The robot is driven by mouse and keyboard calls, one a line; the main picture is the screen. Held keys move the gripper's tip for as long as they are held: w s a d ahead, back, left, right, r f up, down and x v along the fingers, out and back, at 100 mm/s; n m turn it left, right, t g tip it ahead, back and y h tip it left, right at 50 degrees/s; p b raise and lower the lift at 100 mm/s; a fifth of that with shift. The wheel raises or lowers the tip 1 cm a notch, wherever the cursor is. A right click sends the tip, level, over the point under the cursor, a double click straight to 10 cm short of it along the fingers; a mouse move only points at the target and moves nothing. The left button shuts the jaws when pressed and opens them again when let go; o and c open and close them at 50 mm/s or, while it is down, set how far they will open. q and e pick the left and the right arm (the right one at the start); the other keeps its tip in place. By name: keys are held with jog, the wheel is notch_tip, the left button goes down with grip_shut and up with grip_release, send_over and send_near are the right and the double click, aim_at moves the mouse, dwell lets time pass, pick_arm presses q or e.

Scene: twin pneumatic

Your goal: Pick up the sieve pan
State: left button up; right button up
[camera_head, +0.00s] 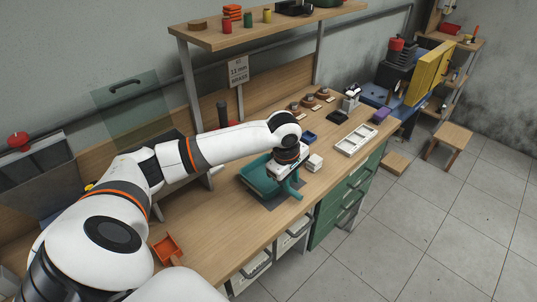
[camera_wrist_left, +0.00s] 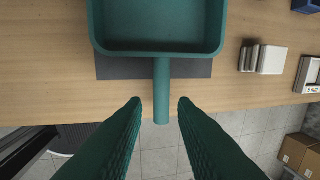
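The sieve pan is a teal rectangular pan (camera_head: 259,182) with a straight handle, lying on a dark mat (camera_head: 270,200) on the wooden bench. In the left wrist view the pan (camera_wrist_left: 158,48) fills the top middle, and its handle points down toward my gripper, past the bench's front edge. My left gripper (camera_wrist_left: 160,104) is open, with its two teal fingers on either side of the handle's end and gaps on both sides. In the head view my left gripper (camera_head: 289,178) is over the handle, and my wrist hides part of it. My right gripper is not in view.
White blocks (camera_head: 314,162) and a white tray (camera_head: 357,140) are right of the pan. An orange scoop (camera_head: 168,249) lies on the bench at the front left. A shelf (camera_head: 260,30) stands above the back of the bench. Drawers (camera_head: 345,195) are below its front edge.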

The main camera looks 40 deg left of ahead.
aim_at(293, 191)
pick_arm(q)
jog(key=f, duration=0.2)
jog(key=w+f, duration=0.1)
jog(key=f, duration=0.1)
jog(key=f+p, duration=0.1)
jog(key=f, duration=0.1)
jog(key=shift+w+d+f, duration=0.2)
jog(key=shift+w+f, duration=0.05)
jog(key=shift+f, duration=0.05)
grip_shut()
